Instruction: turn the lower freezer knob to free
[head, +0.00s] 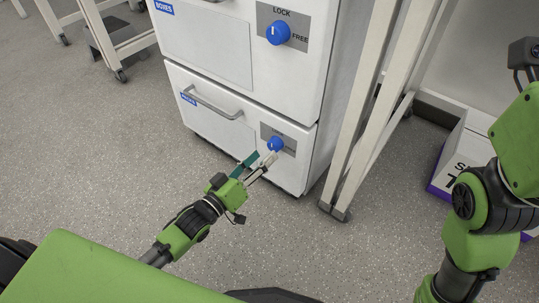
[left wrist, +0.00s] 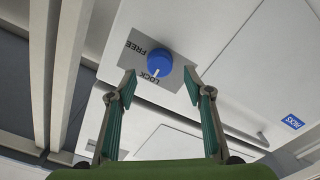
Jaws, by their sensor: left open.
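The lower freezer knob (head: 275,144) is a round blue dial on a grey plate at the right of the lower freezer door (head: 208,107). It also shows in the left wrist view (left wrist: 159,63), where its white mark points to LOCK; FREE is printed to one side. My left gripper (head: 262,160) is open just in front of the lower knob, and one fingertip overlaps the knob's plate in the head view. In the left wrist view the two fingers (left wrist: 160,82) stand apart on either side below the knob, and I cannot tell if they touch it. My right gripper is out of view.
An upper blue knob (head: 278,33) on the door above has its mark toward LOCK. The lower door has a bar handle (head: 211,103) left of the knob. A white rack leg (head: 343,160) stands close right of the freezer. Floor in front is clear.

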